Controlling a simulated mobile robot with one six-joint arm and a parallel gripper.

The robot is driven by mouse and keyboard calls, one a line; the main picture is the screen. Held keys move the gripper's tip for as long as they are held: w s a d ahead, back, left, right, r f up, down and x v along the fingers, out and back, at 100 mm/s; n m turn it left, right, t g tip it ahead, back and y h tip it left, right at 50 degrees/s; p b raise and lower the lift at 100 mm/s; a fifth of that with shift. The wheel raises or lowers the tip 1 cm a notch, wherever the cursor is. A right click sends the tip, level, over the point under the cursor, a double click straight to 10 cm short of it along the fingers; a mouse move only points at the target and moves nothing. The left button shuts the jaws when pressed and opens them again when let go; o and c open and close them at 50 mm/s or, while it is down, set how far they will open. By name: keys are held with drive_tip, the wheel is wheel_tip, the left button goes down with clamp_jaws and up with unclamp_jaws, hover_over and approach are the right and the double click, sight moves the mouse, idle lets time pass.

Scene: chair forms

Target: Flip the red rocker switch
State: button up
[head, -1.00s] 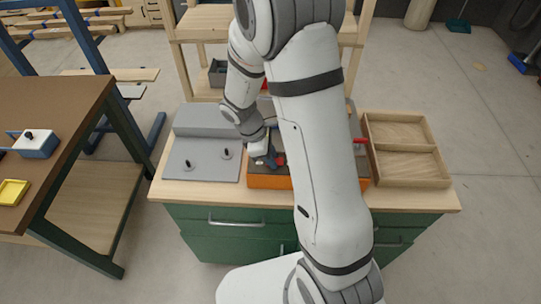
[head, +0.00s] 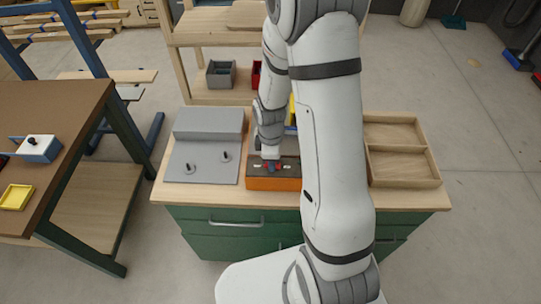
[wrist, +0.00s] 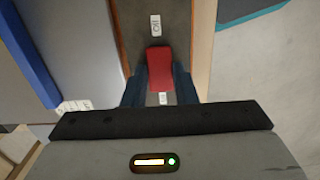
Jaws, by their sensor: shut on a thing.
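The red rocker switch (wrist: 160,62) shows in the wrist view between my two dark blue fingers, on a dark top with a small white label at each end. My gripper (wrist: 160,88) is shut on it, with one finger on each side. In the head view my gripper (head: 271,164) points down at the dark top of an orange-fronted box (head: 273,184) on the bench. Small red bits show by the fingers there. The right part of the box is hidden behind my arm.
A grey panel with two black-knobbed pegs (head: 203,170) stands left of the box. A wooden tray with two compartments (head: 437,170) lies to the right. Behind are a shelf with a grey bin (head: 221,74) and a partly hidden red bin (head: 256,76). A brown table (head: 60,110) stands at left.

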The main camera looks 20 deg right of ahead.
drive_tip(key=o, duration=1)
drive_tip(key=shift+r, duration=0.1)
wheel_tip(320, 180, up, 7)
drive_tip(key=shift+a+b, duration=0.1)
drive_tip(key=shift+b, duration=0.4)
drive_tip(key=shift+r, duration=0.35)
drive_tip(key=s+r+m+t, duration=0.1)
drive_tip(key=s+r+m, duration=0.3)
drive_tip(key=s+r, duration=0.1)
drive_tip(key=s+r+m+t, duration=0.1)
drive_tip(key=s+r+m, duration=0.3)
drive_tip(key=r+m, duration=0.1)
drive_tip(key=s+r+m+t, duration=0.1)
drive_tip(key=s+r+m, duration=0.4)
drive_tip(key=r, duration=0.1)
drive_tip(key=shift+s+a+r+t+b, duration=0.1)
drive_tip(key=shift+s+r+t+b, duration=0.1)
drive_tip(key=shift+s+t+b, duration=0.1)
